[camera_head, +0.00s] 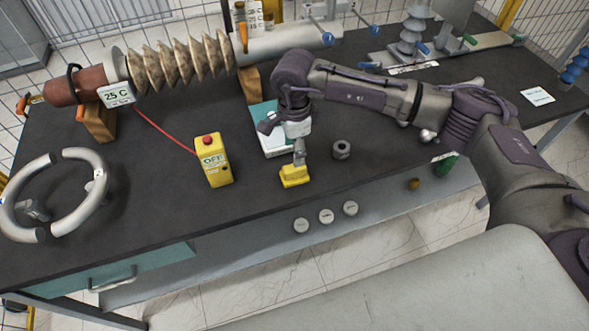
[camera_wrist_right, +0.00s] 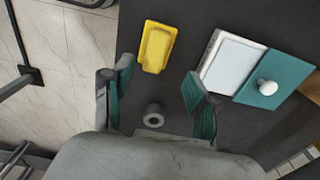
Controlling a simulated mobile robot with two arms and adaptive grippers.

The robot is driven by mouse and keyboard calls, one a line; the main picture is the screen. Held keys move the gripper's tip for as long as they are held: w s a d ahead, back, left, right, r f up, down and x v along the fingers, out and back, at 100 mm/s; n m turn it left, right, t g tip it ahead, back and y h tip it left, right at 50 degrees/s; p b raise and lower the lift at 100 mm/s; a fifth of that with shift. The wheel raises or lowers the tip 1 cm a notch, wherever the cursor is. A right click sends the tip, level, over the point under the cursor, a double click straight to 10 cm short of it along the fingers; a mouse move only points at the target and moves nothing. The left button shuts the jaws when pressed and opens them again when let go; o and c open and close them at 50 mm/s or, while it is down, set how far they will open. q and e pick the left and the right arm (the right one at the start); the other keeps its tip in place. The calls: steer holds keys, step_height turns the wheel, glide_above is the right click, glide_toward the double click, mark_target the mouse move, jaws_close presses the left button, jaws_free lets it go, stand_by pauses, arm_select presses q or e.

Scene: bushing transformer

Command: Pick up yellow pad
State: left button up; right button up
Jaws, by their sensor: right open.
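The yellow pad (camera_head: 294,176) lies on the dark tabletop near its front edge, right of the yellow box. It also shows in the right wrist view (camera_wrist_right: 157,47), flat and uncovered, beyond the fingertips. My right gripper (camera_head: 299,150) points down just behind and above the pad in the head view. In the right wrist view my right gripper (camera_wrist_right: 158,76) is open, its two green-padded fingers spread with nothing held between them. My left gripper is not in view.
A grey ring nut (camera_head: 341,150) stands right of the pad. A yellow box with a red button (camera_head: 213,160) stands left. A teal and white book-like item (camera_head: 272,143) lies behind. A large grey ring (camera_head: 52,196) and ribbed bushing (camera_head: 180,63) occupy the left side.

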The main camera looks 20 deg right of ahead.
mark_target(294, 168)
steer(key=shift+f, duration=0.75)
steer(key=f+p, duration=0.1)
steer(key=f, duration=0.1)
steer(key=f+p, duration=0.1)
steer(key=f, duration=0.1)
steer(key=shift+s+a+p, duration=0.15)
steer(key=shift+s+p, duration=0.25)
steer(key=shift+f, duration=0.7)
jaws_close()
